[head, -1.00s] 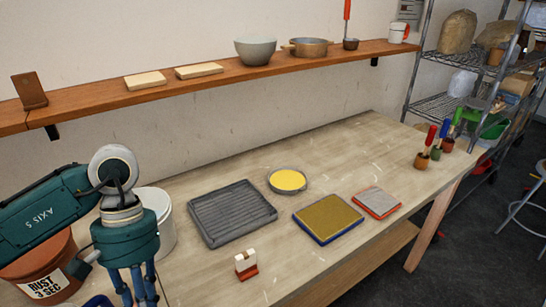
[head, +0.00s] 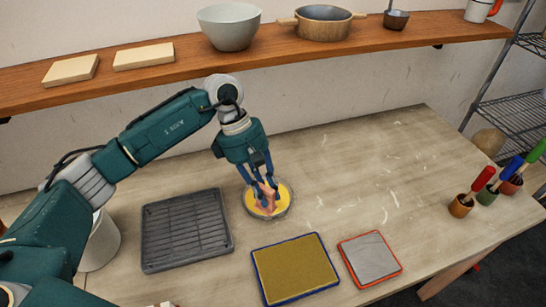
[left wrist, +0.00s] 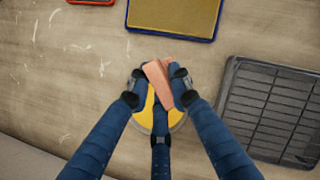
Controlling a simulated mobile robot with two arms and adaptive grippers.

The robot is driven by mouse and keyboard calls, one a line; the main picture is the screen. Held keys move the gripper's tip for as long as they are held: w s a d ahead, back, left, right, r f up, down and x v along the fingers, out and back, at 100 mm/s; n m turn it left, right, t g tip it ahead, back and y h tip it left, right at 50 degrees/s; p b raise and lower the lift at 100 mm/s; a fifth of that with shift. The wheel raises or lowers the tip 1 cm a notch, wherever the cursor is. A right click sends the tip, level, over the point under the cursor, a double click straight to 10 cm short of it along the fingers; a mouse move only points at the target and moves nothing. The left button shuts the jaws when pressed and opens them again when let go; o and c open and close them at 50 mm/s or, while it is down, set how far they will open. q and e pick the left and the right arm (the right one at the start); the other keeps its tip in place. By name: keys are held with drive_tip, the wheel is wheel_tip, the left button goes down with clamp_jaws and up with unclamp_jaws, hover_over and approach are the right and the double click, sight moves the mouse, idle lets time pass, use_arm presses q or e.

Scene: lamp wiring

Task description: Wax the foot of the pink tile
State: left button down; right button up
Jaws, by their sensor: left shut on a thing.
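The pink tile (head: 267,199) is a salmon-coloured piece held in my left gripper (head: 263,190). In the left wrist view the tile (left wrist: 158,78) sits tilted between the blue fingers, which are shut on it. The round dish of yellow wax (head: 284,196) is directly below the gripper. Its yellow surface also shows behind the fingers in the left wrist view (left wrist: 144,117). The tile's lower end is at or just above the wax; I cannot tell whether it touches. The right gripper is not in view.
A grey ribbed tray (head: 186,230) lies left of the dish. A blue-edged yellow-brown pad (head: 295,268) and a red-edged grey pad (head: 369,257) lie in front. Several coloured-handled tools in pots stand at right. A shelf (head: 290,42) runs behind. The table's back right is clear.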

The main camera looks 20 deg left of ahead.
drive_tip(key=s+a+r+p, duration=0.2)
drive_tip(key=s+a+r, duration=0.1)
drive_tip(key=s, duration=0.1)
use_arm(q)
drive_tip(key=shift+w+a+f+n+t, duration=0.6)
drive_tip(key=shift+w+a+n+t, duration=1)
drive_tip(key=shift+w+n, duration=2.95)
drive_tip(key=shift+n+t, duration=0.4)
drive_tip(key=shift+n, duration=0.05)
drive_tip(key=f+b, duration=0.3)
drive_tip(key=s+f+b, duration=0.1)
drive_tip(key=f+b, duration=0.1)
drive_tip(key=shift+d+f, duration=0.2)
drive_tip(key=shift+d, duration=0.1)
drive_tip(key=shift+f, duration=0.1)
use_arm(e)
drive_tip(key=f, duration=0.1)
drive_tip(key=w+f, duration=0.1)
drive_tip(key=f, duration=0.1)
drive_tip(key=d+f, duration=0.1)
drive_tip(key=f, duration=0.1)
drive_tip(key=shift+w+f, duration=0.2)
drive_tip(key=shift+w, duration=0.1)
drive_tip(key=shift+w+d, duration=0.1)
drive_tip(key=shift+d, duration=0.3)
use_arm(q)
drive_tip(key=shift+f+b, duration=0.6)
drive_tip(key=shift+b, duration=0.15)
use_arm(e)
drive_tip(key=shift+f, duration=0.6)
